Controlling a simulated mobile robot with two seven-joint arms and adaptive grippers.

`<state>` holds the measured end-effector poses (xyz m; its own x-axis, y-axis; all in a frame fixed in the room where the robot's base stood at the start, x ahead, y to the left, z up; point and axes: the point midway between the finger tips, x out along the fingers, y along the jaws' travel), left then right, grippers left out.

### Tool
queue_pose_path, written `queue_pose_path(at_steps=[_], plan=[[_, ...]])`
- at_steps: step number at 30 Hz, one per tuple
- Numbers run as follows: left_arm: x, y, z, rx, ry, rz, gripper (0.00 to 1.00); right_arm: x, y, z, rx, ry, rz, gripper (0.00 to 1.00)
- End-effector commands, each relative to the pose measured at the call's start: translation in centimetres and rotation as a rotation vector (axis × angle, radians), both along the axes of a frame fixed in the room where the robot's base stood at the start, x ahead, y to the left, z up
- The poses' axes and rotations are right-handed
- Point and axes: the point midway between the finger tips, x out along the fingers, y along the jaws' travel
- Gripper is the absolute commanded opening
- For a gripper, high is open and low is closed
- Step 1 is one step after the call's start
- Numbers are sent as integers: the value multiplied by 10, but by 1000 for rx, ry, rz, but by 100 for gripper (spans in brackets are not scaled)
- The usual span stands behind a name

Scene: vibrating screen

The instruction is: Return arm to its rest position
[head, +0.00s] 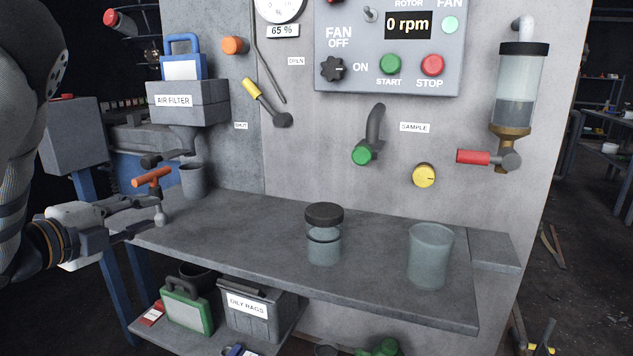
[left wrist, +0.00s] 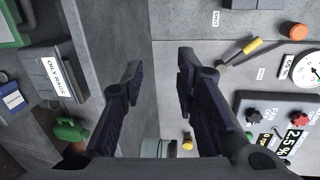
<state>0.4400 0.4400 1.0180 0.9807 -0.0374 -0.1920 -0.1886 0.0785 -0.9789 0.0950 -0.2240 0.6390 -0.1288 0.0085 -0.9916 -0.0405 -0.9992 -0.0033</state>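My left gripper (head: 150,214) is at the left end of the grey bench in the head view, its fingers pointing right. In the left wrist view the left gripper (left wrist: 160,74) has its two dark fingers spread wide, with nothing visible between them. An orange T-shaped handle (head: 152,177) on a grey stem shows by the fingertips in the head view. I cannot tell whether the fingers touch it. It is not visible between the fingers in the left wrist view. My right gripper is in neither view.
The bench (head: 250,235) holds a dark-lidded jar (head: 324,247) and an open clear beaker (head: 430,262). Behind stands a control panel (head: 390,50) reading 0 rpm. An air filter box (head: 188,103) and a grey cup (head: 193,181) are near the gripper. An oily rags bin (head: 254,318) sits below.

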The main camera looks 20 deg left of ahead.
Motion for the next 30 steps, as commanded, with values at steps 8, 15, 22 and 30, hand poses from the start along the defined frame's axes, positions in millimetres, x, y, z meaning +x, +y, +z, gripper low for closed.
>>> queue_pose_path(at_steps=[8, 15, 22, 30], plan=[[-69, -75, -242, -661, 543, 489, 28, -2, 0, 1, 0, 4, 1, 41], [-238, -165, -363, -988, 963, 1100, 28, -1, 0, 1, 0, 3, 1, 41], [-340, -214, -378, -1043, 1134, 1476, 28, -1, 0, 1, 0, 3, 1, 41], [-348, -219, -377, -1045, 1145, 1507, 28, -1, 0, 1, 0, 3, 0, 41]])
